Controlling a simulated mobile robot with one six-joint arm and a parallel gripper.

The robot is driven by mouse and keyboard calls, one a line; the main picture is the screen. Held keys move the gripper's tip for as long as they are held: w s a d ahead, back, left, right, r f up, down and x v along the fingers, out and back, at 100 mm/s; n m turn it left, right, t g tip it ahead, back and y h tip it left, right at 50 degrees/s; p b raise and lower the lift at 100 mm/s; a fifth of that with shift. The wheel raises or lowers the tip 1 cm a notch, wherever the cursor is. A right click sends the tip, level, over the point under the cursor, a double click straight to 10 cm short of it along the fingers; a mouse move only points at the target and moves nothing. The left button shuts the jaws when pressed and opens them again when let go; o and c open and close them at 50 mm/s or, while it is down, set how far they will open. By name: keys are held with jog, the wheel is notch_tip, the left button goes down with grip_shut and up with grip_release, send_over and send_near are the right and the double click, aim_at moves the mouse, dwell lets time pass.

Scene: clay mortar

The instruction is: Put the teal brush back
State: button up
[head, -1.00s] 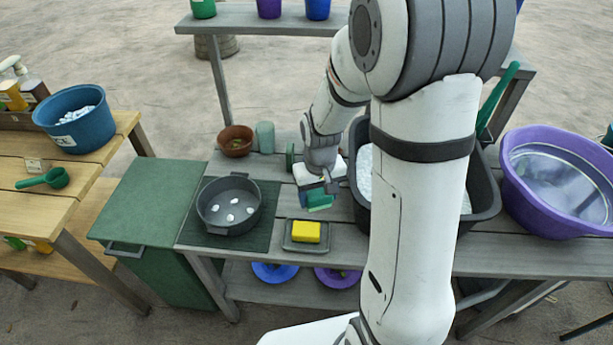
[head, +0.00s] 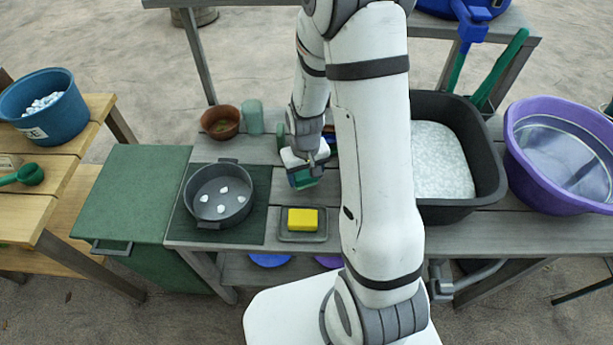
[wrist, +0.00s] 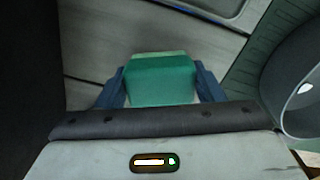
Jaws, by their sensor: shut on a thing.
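My gripper (head: 305,177) is shut on the teal brush (head: 303,180), which shows as a teal block in the head view. In the wrist view the brush (wrist: 162,80) sits between the two dark blue fingers, with a lighter green upper edge. My gripper hangs low over the grey plank table (head: 273,185), just beyond the small grey tray (head: 318,237) with a yellow block (head: 302,219) on it. The brush is apart from that tray. I cannot tell whether it touches the planks. My arm hides part of the table behind it.
A dark pan (head: 219,197) with several white pebbles stands on a green mat (head: 258,215) left of my gripper. A brown bowl (head: 220,123) and a teal cup (head: 252,118) stand behind. A black tub (head: 490,185) of white pebbles and a purple basin (head: 520,165) are right.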

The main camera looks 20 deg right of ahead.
jog(key=shift+f, duration=0.75)
jog(key=shift+f, duration=0.2)
jog(key=o, duration=1)
jog(key=shift+r, duration=0.15)
